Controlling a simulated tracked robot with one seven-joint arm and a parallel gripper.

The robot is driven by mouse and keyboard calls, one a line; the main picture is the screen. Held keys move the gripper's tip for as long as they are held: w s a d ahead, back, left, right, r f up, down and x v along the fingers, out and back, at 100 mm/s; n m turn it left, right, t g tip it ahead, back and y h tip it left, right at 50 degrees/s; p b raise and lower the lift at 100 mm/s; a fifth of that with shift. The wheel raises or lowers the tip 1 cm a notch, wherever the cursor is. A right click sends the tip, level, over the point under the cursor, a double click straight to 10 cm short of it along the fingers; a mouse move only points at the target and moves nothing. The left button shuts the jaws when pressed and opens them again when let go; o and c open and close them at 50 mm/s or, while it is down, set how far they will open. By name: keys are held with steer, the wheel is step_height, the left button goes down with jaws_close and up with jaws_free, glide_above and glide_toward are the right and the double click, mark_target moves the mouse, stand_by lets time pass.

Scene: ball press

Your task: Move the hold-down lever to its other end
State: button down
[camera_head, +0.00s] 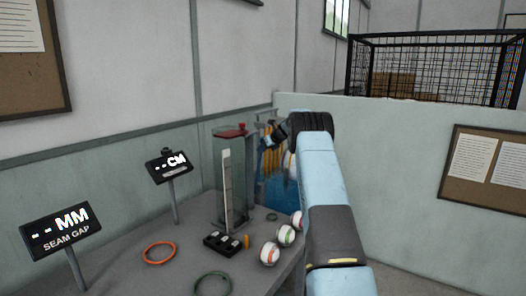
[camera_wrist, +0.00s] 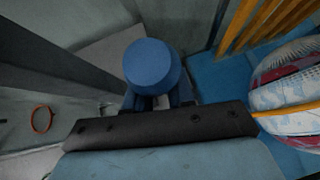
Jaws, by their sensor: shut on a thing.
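My gripper (camera_head: 268,141) is at the right side of the clear upright press column (camera_head: 234,175), reached from the right by my blue arm. In the wrist view, a blue round knob (camera_wrist: 152,66) stands between the gripper's fingers (camera_wrist: 157,101), which are shut on it. It appears to be the end of the hold-down lever. The rest of the lever and its pivot are hidden, so its angle cannot be told.
White striped balls (camera_head: 285,235) lie on the grey table (camera_head: 190,262) near my arm. An orange ring (camera_head: 160,252), a green ring (camera_head: 212,285) and two displays (camera_head: 62,228) stand to the left. A striped ball (camera_wrist: 287,88) is close on the right in the wrist view.

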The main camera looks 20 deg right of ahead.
steer(key=shift+d+r, duration=0.2)
steer(key=shift+d, duration=0.05)
steer(key=c, duration=1.1)
jaws_free()
steer(key=shift+o, duration=0.2)
steer(key=shift+a+f, duration=0.1)
steer(key=shift+s, duration=0.1)
steer(key=v, duration=1.3)
steer(key=shift+r, duration=0.2)
steer(key=shift+s, duration=0.1)
